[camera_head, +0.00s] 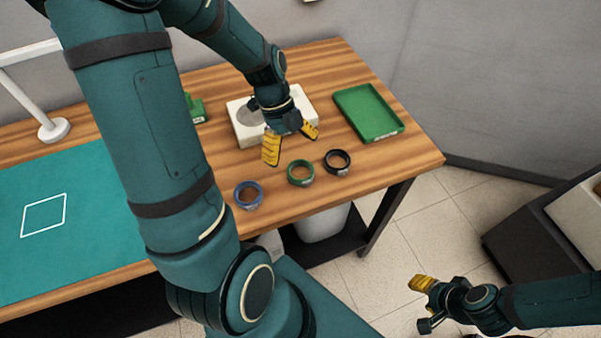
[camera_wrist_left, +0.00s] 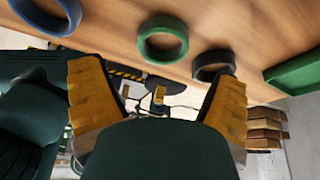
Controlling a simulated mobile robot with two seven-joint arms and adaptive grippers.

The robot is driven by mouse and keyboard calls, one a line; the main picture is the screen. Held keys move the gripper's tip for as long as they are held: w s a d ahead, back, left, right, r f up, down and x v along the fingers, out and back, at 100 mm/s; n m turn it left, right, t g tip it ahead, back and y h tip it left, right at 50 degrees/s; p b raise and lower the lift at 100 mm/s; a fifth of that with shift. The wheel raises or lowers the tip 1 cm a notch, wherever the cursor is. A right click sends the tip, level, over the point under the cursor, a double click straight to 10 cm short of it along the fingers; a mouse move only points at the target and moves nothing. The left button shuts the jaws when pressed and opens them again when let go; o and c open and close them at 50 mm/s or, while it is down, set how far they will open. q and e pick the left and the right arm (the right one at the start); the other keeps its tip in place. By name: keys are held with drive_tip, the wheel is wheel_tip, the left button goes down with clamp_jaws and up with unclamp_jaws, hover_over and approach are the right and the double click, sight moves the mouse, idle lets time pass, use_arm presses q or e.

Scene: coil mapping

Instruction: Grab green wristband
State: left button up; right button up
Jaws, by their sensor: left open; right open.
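The green wristband (camera_head: 300,173) lies on the wooden table near its front edge, between a blue wristband (camera_head: 248,195) and a black wristband (camera_head: 337,161). My left gripper (camera_head: 291,146) is open and empty, just behind and above the green wristband, not touching it. In the left wrist view the green wristband (camera_wrist_left: 162,40) lies beyond the open yellow fingers (camera_wrist_left: 158,95), roughly centred between them. The blue wristband (camera_wrist_left: 45,15) is at the left and the black wristband (camera_wrist_left: 213,65) at the right. My right gripper (camera_head: 425,303) is open and empty over the floor, away from the table.
A green tray (camera_head: 368,113) sits at the table's right end. A white device (camera_head: 243,122) stands behind my left gripper. A teal mat (camera_head: 75,215) with a white square covers the left side. A white bin (camera_head: 322,224) is under the table.

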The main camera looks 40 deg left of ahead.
sight(302, 177)
use_arm(q)
drive_tip(key=shift+b+x, duration=0.65)
drive_tip(key=shift+x, duration=2.7)
drive_tip(key=shift+w, duration=0.15)
drive_tip(key=shift+c, duration=0.4)
drive_tip(key=c, duration=0.7)
